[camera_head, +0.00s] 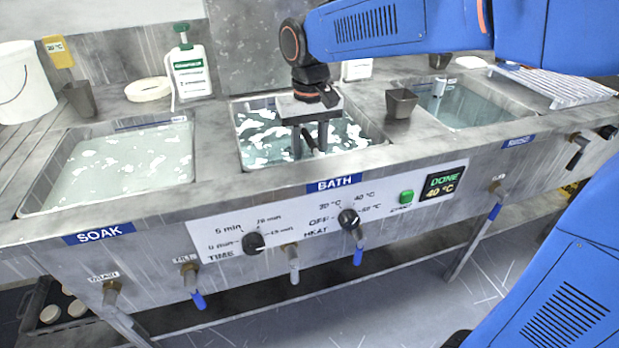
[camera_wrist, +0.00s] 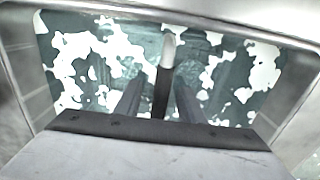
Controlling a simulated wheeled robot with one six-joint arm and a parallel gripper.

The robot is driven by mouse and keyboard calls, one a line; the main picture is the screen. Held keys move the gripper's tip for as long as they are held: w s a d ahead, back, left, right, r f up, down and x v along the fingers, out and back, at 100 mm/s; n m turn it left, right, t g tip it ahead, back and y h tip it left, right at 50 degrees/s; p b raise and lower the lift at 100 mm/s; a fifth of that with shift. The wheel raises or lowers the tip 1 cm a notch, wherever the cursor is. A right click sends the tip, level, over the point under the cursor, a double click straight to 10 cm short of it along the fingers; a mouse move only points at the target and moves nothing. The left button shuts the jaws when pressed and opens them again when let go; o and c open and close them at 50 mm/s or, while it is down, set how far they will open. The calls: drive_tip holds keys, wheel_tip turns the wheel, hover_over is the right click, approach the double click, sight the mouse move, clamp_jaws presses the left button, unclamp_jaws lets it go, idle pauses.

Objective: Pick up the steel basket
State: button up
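My gripper (camera_head: 309,145) hangs over the bath tank (camera_head: 246,166), fingers pointing down. It is open, with a gap between its fingers. A dark upright bar with a pale end (camera_wrist: 167,50), probably the steel basket's handle, shows between the two fingers (camera_wrist: 160,88) in the wrist view. It appears closer to the right finger; I cannot tell whether it touches. The basket's body is not clearly visible under the water and white foam.
The soak tank (camera_head: 50,190) is at left and the rinse tank (camera_head: 520,105) at right. Small dark cups (camera_head: 401,103) stand on the steel deck, one close right of the bath.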

clamp_jaws()
drive_tip(key=shift+r, duration=0.1)
idle(1.3)
